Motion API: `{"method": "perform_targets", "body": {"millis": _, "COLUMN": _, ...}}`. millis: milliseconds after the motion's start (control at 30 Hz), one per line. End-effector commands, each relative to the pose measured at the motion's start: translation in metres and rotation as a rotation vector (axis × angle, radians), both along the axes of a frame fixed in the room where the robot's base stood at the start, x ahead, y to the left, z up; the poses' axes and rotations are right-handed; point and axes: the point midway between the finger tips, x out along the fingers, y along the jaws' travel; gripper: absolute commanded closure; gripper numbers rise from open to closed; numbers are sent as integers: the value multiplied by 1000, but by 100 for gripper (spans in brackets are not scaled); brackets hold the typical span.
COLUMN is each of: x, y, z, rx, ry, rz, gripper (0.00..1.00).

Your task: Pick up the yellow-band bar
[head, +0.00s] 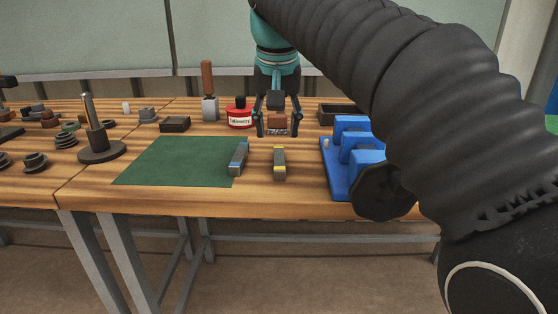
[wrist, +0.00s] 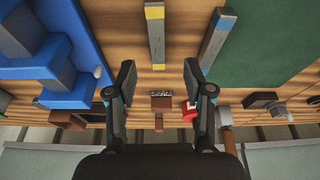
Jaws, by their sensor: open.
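The yellow-band bar (head: 279,164) is a grey bar with yellow bands near its ends, lying on the wooden bench right of the green mat (head: 180,160). In the wrist view the yellow-band bar (wrist: 156,38) runs up and down, its near end just beyond the gap between my fingers. My gripper (head: 277,132) is open and empty, above the bench and behind the bar in the head view. In the wrist view my gripper (wrist: 159,74) has its fingers spread wide, apart from the bar.
A similar blue-band bar (head: 238,158) lies to the left, on the mat's right edge. A blue fixture (head: 340,188) stands to the right.

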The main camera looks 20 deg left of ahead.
Motion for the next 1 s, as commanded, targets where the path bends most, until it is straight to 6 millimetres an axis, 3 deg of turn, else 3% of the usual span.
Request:
{"method": "perform_targets", "body": {"millis": 100, "x": 4, "y": 1, "z": -16, "rx": 0, "ry": 1, "rz": 0, "gripper": 48}}
{"method": "perform_targets", "body": {"millis": 367, "x": 9, "y": 3, "z": -31, "rx": -1, "ry": 1, "rz": 2, "gripper": 48}}
{"method": "perform_targets", "body": {"millis": 633, "x": 21, "y": 3, "z": -66, "rx": -1, "ry": 1, "rz": 2, "gripper": 48}}
{"method": "perform_targets", "body": {"millis": 1000, "x": 24, "y": 4, "z": -73, "rx": 1, "ry": -1, "rz": 2, "gripper": 50}}
